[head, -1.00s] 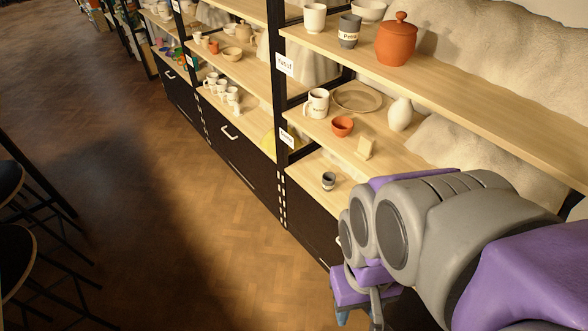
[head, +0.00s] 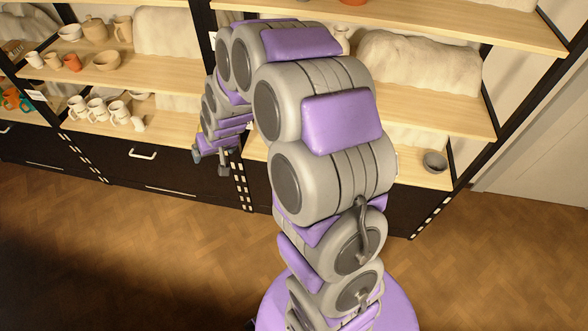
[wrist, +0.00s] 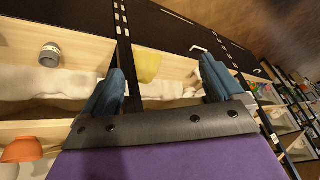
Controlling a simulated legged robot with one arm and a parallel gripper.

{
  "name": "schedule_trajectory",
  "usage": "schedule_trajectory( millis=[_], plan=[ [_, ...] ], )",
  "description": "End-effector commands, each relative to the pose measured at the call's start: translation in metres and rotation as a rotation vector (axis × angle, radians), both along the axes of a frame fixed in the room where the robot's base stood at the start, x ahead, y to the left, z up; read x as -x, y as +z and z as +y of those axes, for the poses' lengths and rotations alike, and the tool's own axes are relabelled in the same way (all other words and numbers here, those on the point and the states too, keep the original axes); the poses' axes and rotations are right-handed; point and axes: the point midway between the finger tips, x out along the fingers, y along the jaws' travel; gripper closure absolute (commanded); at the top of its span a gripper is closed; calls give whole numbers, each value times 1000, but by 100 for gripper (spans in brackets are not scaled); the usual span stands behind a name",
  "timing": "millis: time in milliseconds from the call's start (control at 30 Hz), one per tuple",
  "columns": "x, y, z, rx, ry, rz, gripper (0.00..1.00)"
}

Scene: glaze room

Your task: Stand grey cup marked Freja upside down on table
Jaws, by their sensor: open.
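A small grey cup (wrist: 50,55) with a pale band stands on a wooden shelf in the wrist view. Its marking is too small to read. In the head view my gripper (head: 212,165) hangs in front of the shelving. No table is recognisable in the current views.
Several white mugs (head: 97,110) stand on a left shelf. A yellow object (wrist: 148,66) lies beyond my fingers, and an orange bowl (wrist: 22,150) is at lower left. Dark drawers (head: 150,172) front the shelves; the wooden floor (head: 120,250) is clear.

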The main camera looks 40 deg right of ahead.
Motion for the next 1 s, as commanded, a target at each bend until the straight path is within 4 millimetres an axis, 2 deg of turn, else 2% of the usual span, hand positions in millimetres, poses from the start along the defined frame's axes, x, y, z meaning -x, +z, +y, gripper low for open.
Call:
schedule_trajectory(
  millis=[33, 200, 367, 500, 600, 767, 1000],
  plan=[
    [-15, -15, -6, -6, -23, -21, 6],
    [-64, -57, -20, 4, -101, -135, 6],
    [-101, -98, -37, 31, -175, -244, 6],
    [-122, -134, -64, 61, -244, -338, 6],
    [-131, -160, -93, 85, -294, -405, 6],
    [-134, -202, -140, 134, -367, -510, 6],
    [-113, -257, -196, 252, -443, -666, 6]
  ],
)
